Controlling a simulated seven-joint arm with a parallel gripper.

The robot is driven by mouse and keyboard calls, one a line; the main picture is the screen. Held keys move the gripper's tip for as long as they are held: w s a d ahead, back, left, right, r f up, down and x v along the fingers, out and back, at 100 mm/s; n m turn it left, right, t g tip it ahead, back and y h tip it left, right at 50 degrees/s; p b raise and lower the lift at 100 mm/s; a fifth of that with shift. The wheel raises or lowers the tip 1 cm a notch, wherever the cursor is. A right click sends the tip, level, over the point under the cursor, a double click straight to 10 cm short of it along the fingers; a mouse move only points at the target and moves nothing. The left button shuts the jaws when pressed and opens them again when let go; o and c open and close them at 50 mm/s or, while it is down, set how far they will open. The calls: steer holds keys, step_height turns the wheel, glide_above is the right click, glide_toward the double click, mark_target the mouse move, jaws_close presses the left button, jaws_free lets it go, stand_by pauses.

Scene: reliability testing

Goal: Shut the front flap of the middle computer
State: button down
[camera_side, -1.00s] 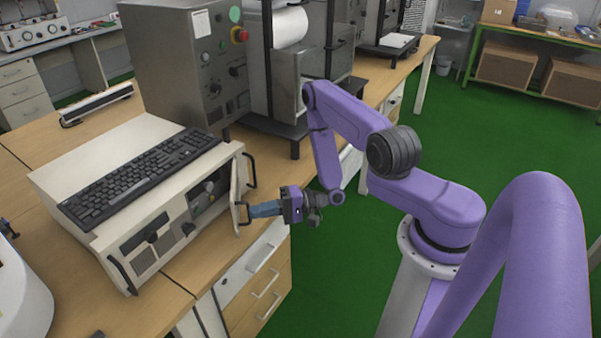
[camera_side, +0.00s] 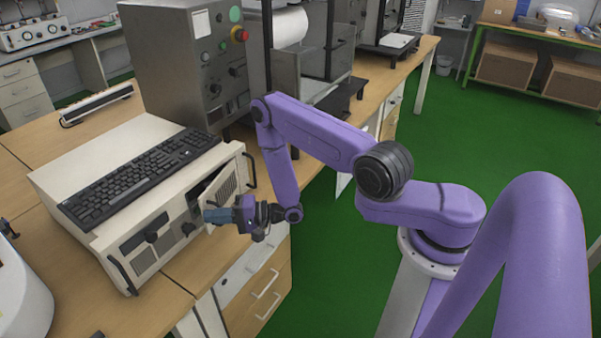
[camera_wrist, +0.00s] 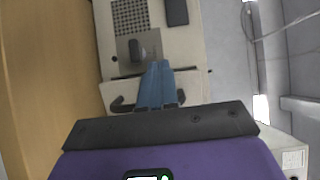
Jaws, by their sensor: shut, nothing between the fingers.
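The computer (camera_side: 68,172) is a cream case on the wooden bench with a black keyboard on top. Its front flap (camera_side: 226,190) has a grille and is swung most of the way in toward the front face. A dark opening still shows along the flap's left edge. My gripper (camera_side: 206,215) is shut and empty, its blue fingers at the lower part of the flap; contact cannot be told. In the wrist view my shut fingers (camera_wrist: 161,68) point at a cream panel beside a dark knob (camera_wrist: 140,49). The fingers and wrist hide part of the flap.
A black keyboard (camera_side: 140,172) lies on the case. Black handles (camera_side: 250,170) stick out at the front corners. A grey control cabinet (camera_side: 185,60) stands behind on the bench. Drawers (camera_side: 262,285) are below my gripper. The green floor (camera_side: 335,270) to the right is clear.

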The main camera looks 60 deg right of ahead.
steer(key=shift+w+a+m+t+h, duration=0.3)
steer(key=shift+w+m+h, duration=0.1)
steer(key=shift+w+h, duration=0.15)
stand_by(1.0)
stand_by(0.5)
